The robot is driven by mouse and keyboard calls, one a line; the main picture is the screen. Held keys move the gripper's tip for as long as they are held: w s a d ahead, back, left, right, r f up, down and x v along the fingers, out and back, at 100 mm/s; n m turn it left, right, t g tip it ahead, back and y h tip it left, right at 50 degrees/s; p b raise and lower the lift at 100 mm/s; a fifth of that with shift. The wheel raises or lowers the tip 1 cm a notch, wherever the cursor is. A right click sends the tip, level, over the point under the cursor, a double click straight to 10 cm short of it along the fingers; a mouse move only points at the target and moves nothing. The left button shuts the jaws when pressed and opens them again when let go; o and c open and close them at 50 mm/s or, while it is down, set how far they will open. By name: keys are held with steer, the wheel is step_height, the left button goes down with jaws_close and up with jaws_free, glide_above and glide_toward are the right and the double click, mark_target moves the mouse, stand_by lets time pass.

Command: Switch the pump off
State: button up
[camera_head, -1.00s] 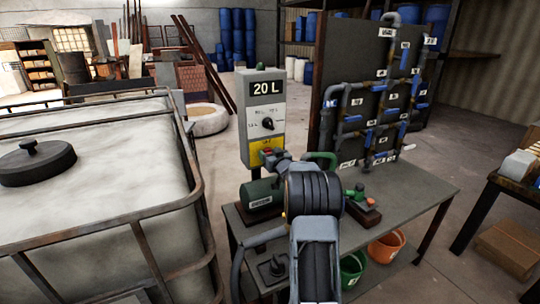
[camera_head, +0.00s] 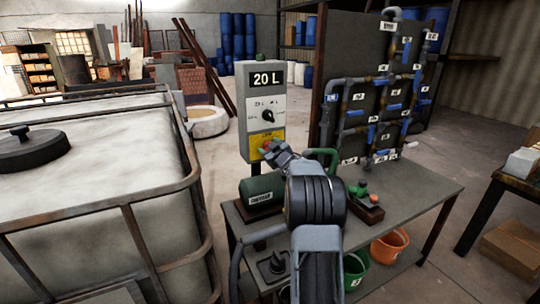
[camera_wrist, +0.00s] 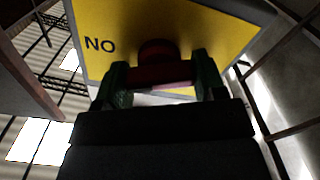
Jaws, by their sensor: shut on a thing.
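A grey control box (camera_head: 248,110) stands behind the bench, with a "20 L" display (camera_head: 267,79), a black dial (camera_head: 267,115) and a yellow panel (camera_head: 254,138) at its bottom. A red switch part (camera_wrist: 160,74) is on the yellow panel, which also shows in the wrist view with the letters "NO" (camera_wrist: 98,45). My gripper (camera_wrist: 162,80) is shut on the red part, one green-looking finger at each side. In the head view my gripper (camera_head: 271,150) reaches the panel and hides most of the switch. A green motor-like unit (camera_head: 254,187) with a label lies on the bench below the box.
The grey bench (camera_head: 420,184) carries a pipe board (camera_head: 357,100) with blue-handled valves and a small green and orange fitting (camera_head: 364,196). Green (camera_head: 354,268) and orange (camera_head: 388,249) buckets sit underneath. A caged white tank (camera_head: 80,185) stands close on the left.

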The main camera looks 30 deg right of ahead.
steer(key=n+b, duration=0.1)
steer(key=n, duration=0.1)
steer(key=n+b, duration=0.4)
steer(key=shift+a+f+n, duration=0.1)
steer(key=shift+f+n, duration=0.15)
steer(key=shift+n, duration=0.05)
steer(key=n+b, duration=0.3)
steer(key=n, duration=0.3)
steer(key=shift+b, duration=0.35)
steer(key=o, duration=0.9)
steer(key=shift+r, duration=0.1)
steer(key=shift+s, duration=0.15)
steer(key=s, duration=0.4)
steer(key=s+a, duration=0.1)
steer(key=s, duration=0.4)
steer(key=s+a+b, duration=0.1)
steer(key=s, duration=0.3)
steer(key=shift+s, duration=0.2)
